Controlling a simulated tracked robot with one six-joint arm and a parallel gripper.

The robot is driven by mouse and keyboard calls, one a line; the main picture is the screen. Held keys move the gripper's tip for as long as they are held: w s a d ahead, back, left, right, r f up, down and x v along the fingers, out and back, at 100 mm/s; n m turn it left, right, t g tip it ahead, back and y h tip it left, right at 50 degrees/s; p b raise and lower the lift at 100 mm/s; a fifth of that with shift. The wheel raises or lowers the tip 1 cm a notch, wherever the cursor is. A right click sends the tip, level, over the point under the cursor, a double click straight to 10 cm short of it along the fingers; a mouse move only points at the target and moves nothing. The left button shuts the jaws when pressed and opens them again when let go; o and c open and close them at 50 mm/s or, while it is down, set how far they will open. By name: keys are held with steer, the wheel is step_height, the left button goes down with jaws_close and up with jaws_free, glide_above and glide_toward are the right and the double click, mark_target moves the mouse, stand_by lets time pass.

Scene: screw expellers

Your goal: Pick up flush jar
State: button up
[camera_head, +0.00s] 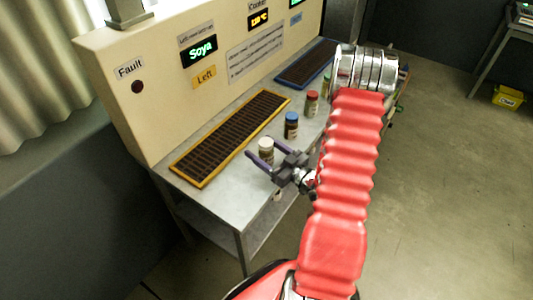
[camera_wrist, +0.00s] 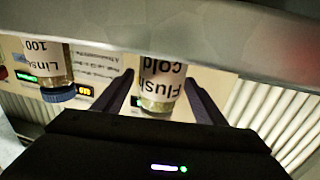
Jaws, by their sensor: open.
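The flush jar (camera_head: 265,152) is a small jar with a white lid, standing near the front edge of the grey metal table. My gripper (camera_head: 263,150) is open and low at the table's front edge, with one purple finger on each side of the jar. The wrist view also shows the two fingers (camera_wrist: 160,82) flanking it, with gaps visible.
A blue-lidded jar (camera_head: 291,125), labelled "Linse..." in the wrist view (camera_wrist: 52,72), stands beside it. Further along are a red-lidded jar (camera_head: 311,104) and a green one (camera_head: 326,86). A yellow-framed grate (camera_head: 232,136) lies behind, below the cream panel (camera_head: 135,115) with a "Soya" display.

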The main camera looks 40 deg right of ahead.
steer(key=shift+w+a, duration=0.2)
steer(key=shift+w, duration=1)
steer(key=shift+c, duration=0.2)
steer(key=c, duration=1.3)
steer(key=shift+o, duration=0.2)
steer(key=shift+r, duration=0.1)
steer(key=shift+r, duration=4.95)
